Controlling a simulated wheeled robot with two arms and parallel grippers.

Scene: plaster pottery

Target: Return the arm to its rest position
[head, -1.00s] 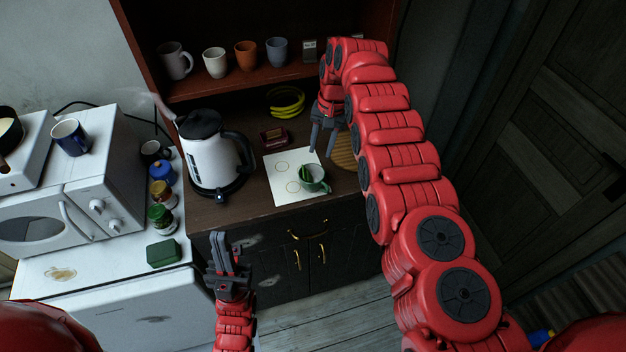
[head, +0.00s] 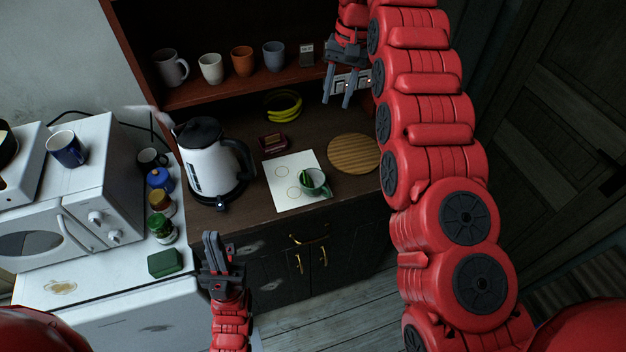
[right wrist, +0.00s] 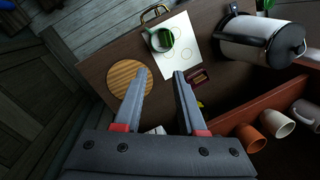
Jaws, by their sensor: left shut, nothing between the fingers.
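My right gripper (head: 348,88) is raised in front of the right part of the shelf, above the back of the counter. Its two fingers are apart with nothing between them, and the right wrist view also shows the open fingers (right wrist: 161,75). My right arm reaches in from the lower right. My left gripper (head: 213,241) is low in front of the cabinet, pointing up, with its fingers closed together and empty.
A green and white cup (head: 313,181) stands on a white paper sheet (head: 284,204). A round wooden board (head: 354,153), a kettle (head: 212,165) and yellow bananas (head: 283,106) are on the counter (head: 240,212). Several mugs line the shelf (head: 215,88). A microwave (head: 75,200) stands left.

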